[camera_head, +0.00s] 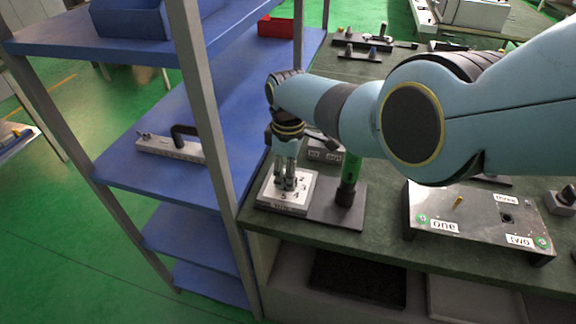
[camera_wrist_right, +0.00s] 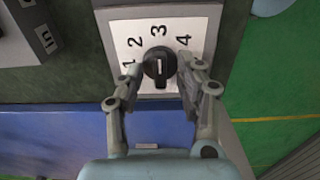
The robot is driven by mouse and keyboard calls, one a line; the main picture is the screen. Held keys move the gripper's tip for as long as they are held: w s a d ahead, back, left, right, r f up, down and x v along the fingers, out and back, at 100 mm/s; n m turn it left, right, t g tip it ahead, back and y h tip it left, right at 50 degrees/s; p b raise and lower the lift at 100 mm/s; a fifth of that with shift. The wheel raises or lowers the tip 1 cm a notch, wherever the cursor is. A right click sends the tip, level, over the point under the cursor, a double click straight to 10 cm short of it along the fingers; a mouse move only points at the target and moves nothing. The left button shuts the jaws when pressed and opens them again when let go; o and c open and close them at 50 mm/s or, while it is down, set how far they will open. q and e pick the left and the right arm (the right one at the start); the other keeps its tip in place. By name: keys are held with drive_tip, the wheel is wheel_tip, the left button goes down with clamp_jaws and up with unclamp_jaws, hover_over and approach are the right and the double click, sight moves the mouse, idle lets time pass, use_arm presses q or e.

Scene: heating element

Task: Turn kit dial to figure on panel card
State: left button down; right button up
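The kit dial is a white square plate (camera_head: 268,200) with black figures, at the left end of the green bench. In the right wrist view, the plate (camera_wrist_right: 208,20) shows 1, 2, 3 and 4 around a round black knob (camera_wrist_right: 160,66). A white mark on the knob lies along the line to the 3. My right gripper (camera_head: 287,184) reaches down over the dial. Its fingers (camera_wrist_right: 160,72) stand on either side of the knob, apart and close to it; I cannot tell if they touch. I cannot make out which thing is the panel card. My left gripper is out of view.
A green-and-black upright handle (camera_head: 349,180) stands just right of the dial. A metal panel (camera_head: 470,222) labelled one, two and three lies further right. A blue shelf rack (camera_head: 135,175) with a grey post stands left of the bench, holding a grey block (camera_head: 170,148).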

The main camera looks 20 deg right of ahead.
wheel_tip(320, 180, up, 12)
idle(0.5)
idle(0.3)
